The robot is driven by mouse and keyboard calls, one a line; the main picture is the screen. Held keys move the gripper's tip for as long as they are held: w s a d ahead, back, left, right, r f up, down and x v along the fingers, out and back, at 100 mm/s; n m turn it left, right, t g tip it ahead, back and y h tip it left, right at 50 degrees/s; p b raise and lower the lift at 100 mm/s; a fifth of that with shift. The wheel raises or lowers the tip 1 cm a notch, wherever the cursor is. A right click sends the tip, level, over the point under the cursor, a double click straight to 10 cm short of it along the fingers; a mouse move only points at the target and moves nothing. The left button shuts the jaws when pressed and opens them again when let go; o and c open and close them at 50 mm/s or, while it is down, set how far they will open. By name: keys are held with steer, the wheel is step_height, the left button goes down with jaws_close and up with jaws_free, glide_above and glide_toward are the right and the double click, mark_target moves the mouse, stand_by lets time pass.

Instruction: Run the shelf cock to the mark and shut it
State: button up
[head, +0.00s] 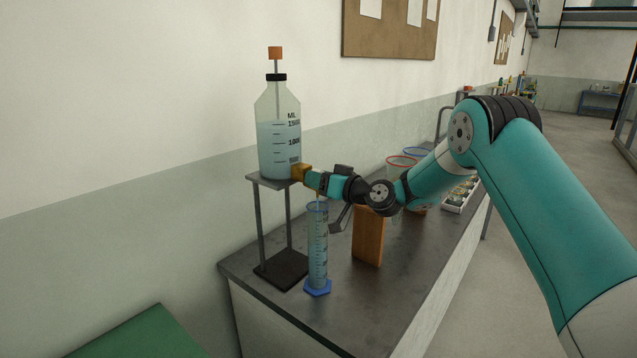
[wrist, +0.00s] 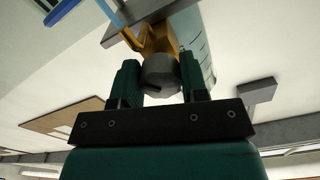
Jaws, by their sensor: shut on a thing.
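A clear bottle (head: 278,139) of pale blue liquid, marked ML, stands on a small metal shelf (head: 271,184). The brass cock (head: 301,172) sits low on its right side. In the wrist view the brass body (wrist: 157,40) ends in a grey round knob (wrist: 160,74) with a dark slot. My gripper (wrist: 158,84) is shut on this knob, one finger each side. A thin blue streak (wrist: 119,24) runs from the spout, apparently liquid. The blue-footed measuring cylinder (head: 318,250) stands upright below the spout. Its level and any mark are too small to read.
A brown wooden block (head: 368,236) stands on the dark bench (head: 345,308) right of the cylinder. Red- and blue-rimmed glassware (head: 402,160) and a tray (head: 460,195) are further back, partly behind my arm. The bench front is clear.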

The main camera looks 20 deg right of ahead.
steer(key=m+b, duration=0.2)
steer(key=m, duration=0.1)
steer(key=shift+s+a+m, duration=0.1)
steer(key=shift+m, duration=0.3)
steer(key=shift+m+b, duration=0.35)
steer(key=shift+m, duration=1.65)
steer(key=o, duration=0.9)
